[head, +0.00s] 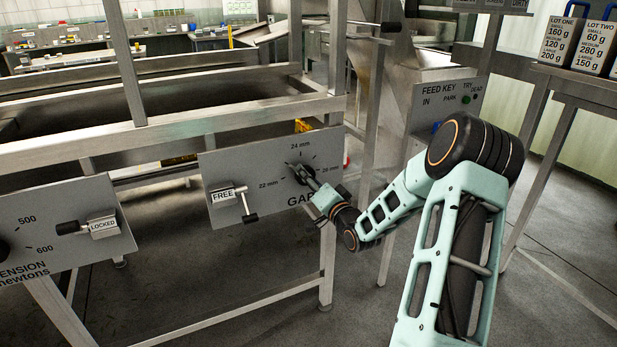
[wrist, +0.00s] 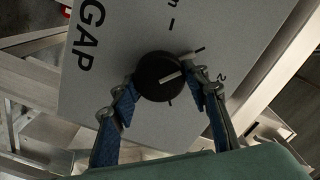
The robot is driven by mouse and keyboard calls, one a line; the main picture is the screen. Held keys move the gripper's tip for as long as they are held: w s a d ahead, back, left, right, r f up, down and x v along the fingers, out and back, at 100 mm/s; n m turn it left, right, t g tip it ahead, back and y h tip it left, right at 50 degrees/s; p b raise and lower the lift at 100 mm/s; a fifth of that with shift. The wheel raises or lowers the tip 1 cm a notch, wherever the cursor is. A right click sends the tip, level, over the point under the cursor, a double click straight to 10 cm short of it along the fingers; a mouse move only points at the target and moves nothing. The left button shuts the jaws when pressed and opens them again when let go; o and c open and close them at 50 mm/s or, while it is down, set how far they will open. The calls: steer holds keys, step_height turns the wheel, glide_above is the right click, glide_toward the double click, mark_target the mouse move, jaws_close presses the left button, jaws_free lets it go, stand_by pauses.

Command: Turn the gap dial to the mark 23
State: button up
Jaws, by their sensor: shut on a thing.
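The gap dial (head: 303,174) is a round black knob on the grey gap panel (head: 235,165), with marks lettered 22 mm at left, 24 mm on top and another at right. It also shows in the wrist view (wrist: 158,78), with a white pointer line. The line points between the 22 and 24 marks, roughly toward the unlabelled tick (wrist: 199,50); I cannot tell if they line up exactly. My gripper (head: 316,186) is at the dial, its blue-padded fingers (wrist: 163,105) on either side, shut on it. The fingers partly hide the dial's right side in the head view.
A lever by the FREE plate (head: 223,194) hangs downward on the same panel, left of the dial. The tension panel (head: 60,230) with a LOCKED plate (head: 103,226) is at far left. The feed key panel (head: 440,105) stands behind my arm. Metal frame posts surround the panel.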

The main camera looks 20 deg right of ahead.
stand_by(0.4)
steer(key=o, duration=1.2)
steer(key=shift+c, duration=0.2)
steer(key=s, duration=1.2)
steer(key=shift+d, duration=0.2)
